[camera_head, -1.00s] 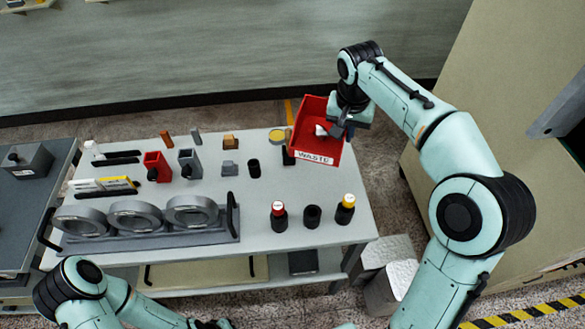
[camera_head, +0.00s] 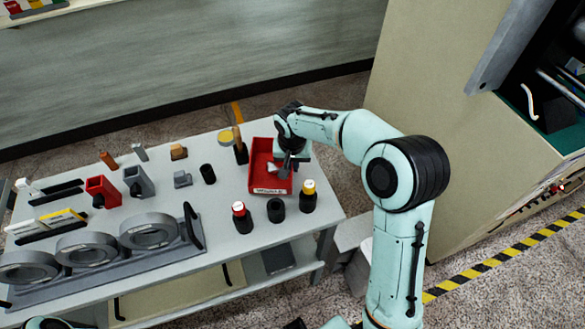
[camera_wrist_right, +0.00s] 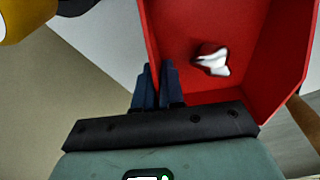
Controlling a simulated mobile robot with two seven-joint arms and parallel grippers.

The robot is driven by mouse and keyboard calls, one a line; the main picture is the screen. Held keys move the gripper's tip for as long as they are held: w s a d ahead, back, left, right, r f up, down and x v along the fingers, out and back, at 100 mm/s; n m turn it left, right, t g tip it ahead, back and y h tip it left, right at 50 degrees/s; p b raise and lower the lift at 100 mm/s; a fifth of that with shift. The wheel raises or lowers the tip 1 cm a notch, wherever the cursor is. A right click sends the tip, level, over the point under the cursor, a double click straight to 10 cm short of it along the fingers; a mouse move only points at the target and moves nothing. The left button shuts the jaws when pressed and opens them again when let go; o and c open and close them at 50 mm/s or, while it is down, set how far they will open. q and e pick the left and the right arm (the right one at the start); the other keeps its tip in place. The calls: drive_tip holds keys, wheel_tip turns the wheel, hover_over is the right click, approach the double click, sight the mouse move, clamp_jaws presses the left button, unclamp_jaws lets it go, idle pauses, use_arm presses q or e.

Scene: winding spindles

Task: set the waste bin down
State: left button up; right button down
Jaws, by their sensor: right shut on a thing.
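The red waste bin (camera_head: 258,165) is at the right end of the grey table (camera_head: 225,200), upright and roughly level. I cannot tell whether its base touches the tabletop. My right gripper (camera_head: 291,165) is shut on the bin's right wall. In the right wrist view the dark fingers (camera_wrist_right: 160,88) pinch the wall of the bin (camera_wrist_right: 210,20), and a crumpled white scrap (camera_wrist_right: 212,62) lies inside. The label on the bin's front is partly readable. My left gripper is not in view.
Spindle rings (camera_head: 150,231) lie farther left.

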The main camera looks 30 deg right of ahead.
drive_tip(key=shift+f, duration=1.1)
drive_tip(key=shift+f, duration=0.1)
drive_tip(key=c, duration=1.2)
unclamp_jaws()
drive_tip(key=shift+c, duration=0.2)
drive_tip(key=r, duration=0.3)
drive_tip(key=s+r, duration=0.1)
drive_tip(key=r, duration=0.3)
drive_tip(key=a+r, duration=0.1)
drive_tip(key=r, duration=0.3)
drive_tip(key=shift+s+r+p, duration=0.15)
drive_tip(key=shift+r+p, duration=0.1)
drive_tip(key=shift+p, duration=0.15)
drive_tip(key=shift+s+r, duration=0.1)
drive_tip(key=shift+r, duration=0.2)
